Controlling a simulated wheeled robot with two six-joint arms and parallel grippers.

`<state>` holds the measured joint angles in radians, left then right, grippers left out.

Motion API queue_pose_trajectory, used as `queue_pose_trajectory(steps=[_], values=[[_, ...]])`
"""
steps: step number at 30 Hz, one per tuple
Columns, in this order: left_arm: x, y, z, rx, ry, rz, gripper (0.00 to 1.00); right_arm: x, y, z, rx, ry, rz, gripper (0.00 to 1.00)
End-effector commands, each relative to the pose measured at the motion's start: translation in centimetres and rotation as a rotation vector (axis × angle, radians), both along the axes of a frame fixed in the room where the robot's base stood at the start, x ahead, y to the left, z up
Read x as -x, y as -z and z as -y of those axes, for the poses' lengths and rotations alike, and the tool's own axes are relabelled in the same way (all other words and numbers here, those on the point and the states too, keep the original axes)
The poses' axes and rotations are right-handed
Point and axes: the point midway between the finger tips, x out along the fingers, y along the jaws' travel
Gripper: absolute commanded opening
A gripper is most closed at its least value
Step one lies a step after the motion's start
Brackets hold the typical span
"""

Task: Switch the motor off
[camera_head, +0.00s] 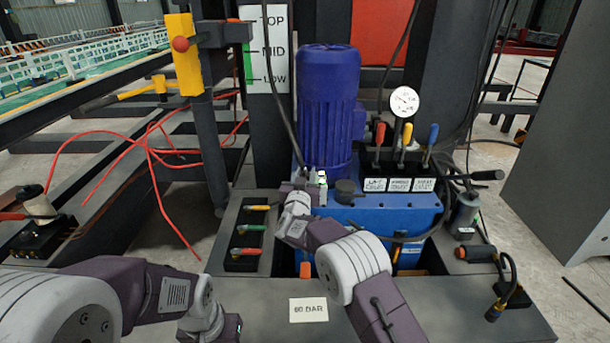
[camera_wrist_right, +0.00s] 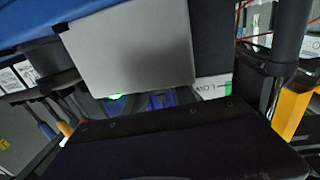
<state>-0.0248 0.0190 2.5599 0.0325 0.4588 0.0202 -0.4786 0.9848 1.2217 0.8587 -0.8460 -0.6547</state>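The motor (camera_head: 328,110) is a blue ribbed upright cylinder on the blue power unit (camera_head: 385,215). My right gripper (camera_head: 312,184) is at the motor's lower front, by a small box with a lit green spot (camera_head: 322,178). The green glow (camera_wrist_right: 116,97) also shows in the right wrist view, at the edge of a plain grey face (camera_wrist_right: 130,48). The switch itself is mostly hidden, and I cannot tell whether the gripper touches it. The right fingers are too small and covered to read. My left gripper (camera_head: 232,328) is low at the bottom edge, partly cut off.
Red, yellow and blue levers (camera_head: 406,137) stand behind labelled plates at the right, below a round gauge (camera_head: 404,101). A panel of small coloured handles (camera_head: 248,235) lies left of my right gripper. A "60 BAR" label (camera_head: 309,310) lies on the dark front surface.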

Motion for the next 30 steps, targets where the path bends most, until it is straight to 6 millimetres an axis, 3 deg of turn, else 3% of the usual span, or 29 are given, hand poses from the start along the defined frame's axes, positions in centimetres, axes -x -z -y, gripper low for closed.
queue_pose_trajectory(steps=[8,21,26,30], values=[[0.0,0.8,0.0,0.0,0.0,0.0,0.36,0.0,0.2,0.1,0.001,-0.035,0.001,0.0],[0.0,5.8,0.0,0.0,0.0,0.0,0.36,0.0,0.6,0.4,0.003,-0.349,-0.001,0.0],[0.0,4.9,0.0,0.0,0.0,0.0,0.36,-0.1,-0.1,0.4,0.003,-0.48,-0.004,0.0],[0.0,2.6,0.0,0.0,0.0,0.0,0.36,-0.1,-0.7,0.4,0.0,-0.581,-0.006,0.0]])
